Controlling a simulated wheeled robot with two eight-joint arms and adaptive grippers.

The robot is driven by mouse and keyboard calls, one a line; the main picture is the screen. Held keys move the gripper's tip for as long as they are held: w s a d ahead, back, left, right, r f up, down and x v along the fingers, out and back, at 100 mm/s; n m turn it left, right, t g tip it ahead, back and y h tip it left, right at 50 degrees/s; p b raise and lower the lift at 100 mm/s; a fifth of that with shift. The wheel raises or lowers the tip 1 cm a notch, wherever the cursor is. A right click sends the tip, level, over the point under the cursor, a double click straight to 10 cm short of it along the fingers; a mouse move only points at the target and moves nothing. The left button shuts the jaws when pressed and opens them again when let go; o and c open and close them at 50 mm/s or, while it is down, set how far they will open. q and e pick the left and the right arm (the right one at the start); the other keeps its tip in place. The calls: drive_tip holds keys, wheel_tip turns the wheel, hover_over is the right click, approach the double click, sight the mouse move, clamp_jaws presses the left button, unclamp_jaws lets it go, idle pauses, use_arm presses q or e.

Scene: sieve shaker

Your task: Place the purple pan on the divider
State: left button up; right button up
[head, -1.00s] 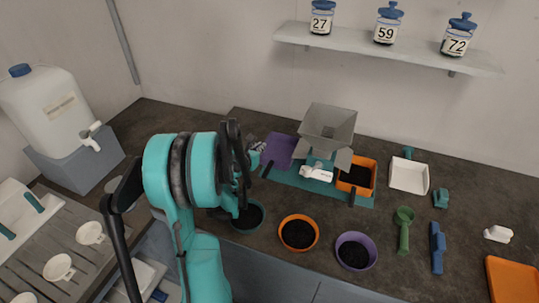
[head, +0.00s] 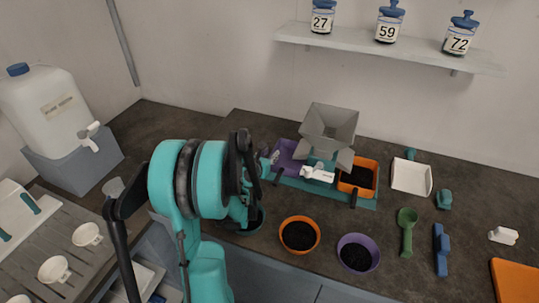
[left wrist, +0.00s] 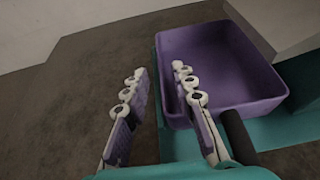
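The purple pan (head: 287,152) sits at the left end of the teal base of the grey divider (head: 329,130), left of the orange pan (head: 372,188). In the left wrist view the purple pan (left wrist: 225,62) looks level and empty, with its dark handle toward the camera. My left gripper (head: 268,158) is at the pan's left side. My right gripper is not in view.
An orange bowl (head: 299,236) and a purple bowl (head: 358,254), both with dark contents, stand in front. A teal bowl (head: 252,222) is partly hidden by my left arm. A white tray (head: 411,177), a green scoop (head: 407,232) and a blue tool (head: 440,250) lie to the right.

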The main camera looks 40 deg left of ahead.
use_arm(q)
drive_tip(key=shift+r, duration=0.1)
drive_tip(key=shift+s+r+p, duration=0.2)
drive_tip(key=shift+s+p, duration=0.05)
drive_tip(key=shift+p, duration=0.05)
drive_tip(key=p+v, duration=0.3)
drive_tip(key=v, duration=0.8)
drive_tip(key=shift+s+d, duration=0.15)
drive_tip(key=shift+s, duration=0.1)
